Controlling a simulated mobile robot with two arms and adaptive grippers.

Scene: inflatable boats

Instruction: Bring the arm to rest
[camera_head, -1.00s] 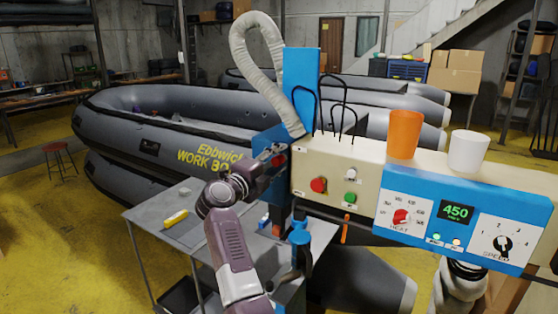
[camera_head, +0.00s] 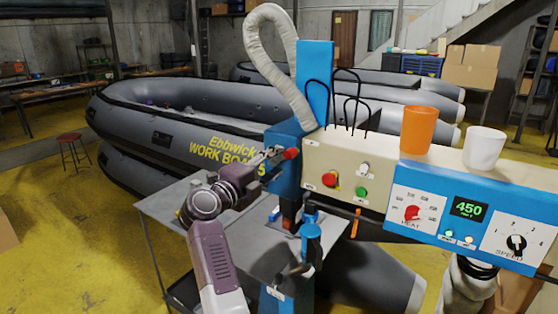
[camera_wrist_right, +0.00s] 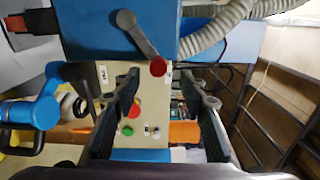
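My right arm comes up from the bottom middle of the head view. Its gripper (camera_head: 268,157) is just left of the red knob (camera_head: 291,153) on the blue machine head. In the right wrist view the two dark fingers (camera_wrist_right: 162,95) are spread apart with nothing held between them. The lever's red knob (camera_wrist_right: 158,66) shows beyond them, apart from both fingers. My left gripper is not in view.
The seam machine's cream and blue housing (camera_head: 345,160) stands close at the right, with an orange cup (camera_head: 418,130) and a white cup (camera_head: 484,148) on top. A grey table (camera_head: 165,207) is below the arm. Grey inflatable boats (camera_head: 180,110) lie behind.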

